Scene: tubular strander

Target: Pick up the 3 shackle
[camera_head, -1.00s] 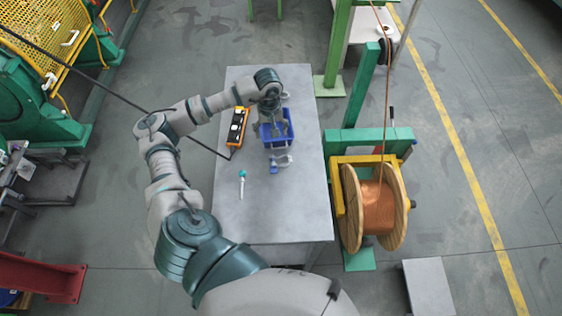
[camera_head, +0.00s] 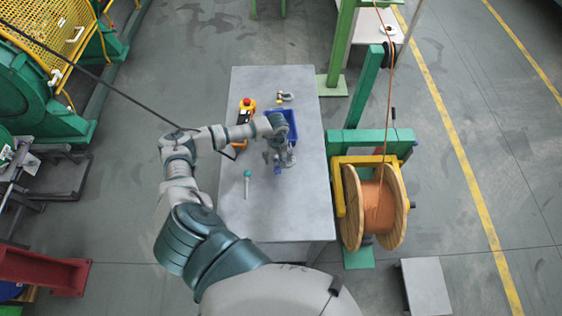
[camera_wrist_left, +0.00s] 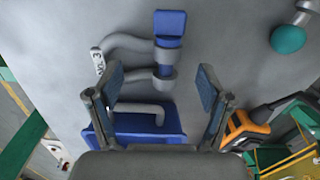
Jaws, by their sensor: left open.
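A grey shackle with a blue pin (camera_head: 278,170) lies on the grey table, just in front of the blue bin and partly hidden by my left gripper. In the left wrist view, this shackle (camera_wrist_left: 120,42) shows its curved body and blue pin. My left gripper (camera_head: 280,155) is open and empty above it. In the wrist view its two fingers (camera_wrist_left: 160,84) are spread to either side of the shackle's lower arm, with no visible grip. A second shackle (camera_head: 286,96) with a yellowish pin lies behind the bin. My right gripper is not in view.
The blue bin (camera_head: 292,118) stands close behind the gripper. An orange control box with a red knob (camera_head: 246,108) is at its left. The table's front (camera_head: 280,220) is clear. A copper wire spool (camera_head: 378,207) stands right of the table.

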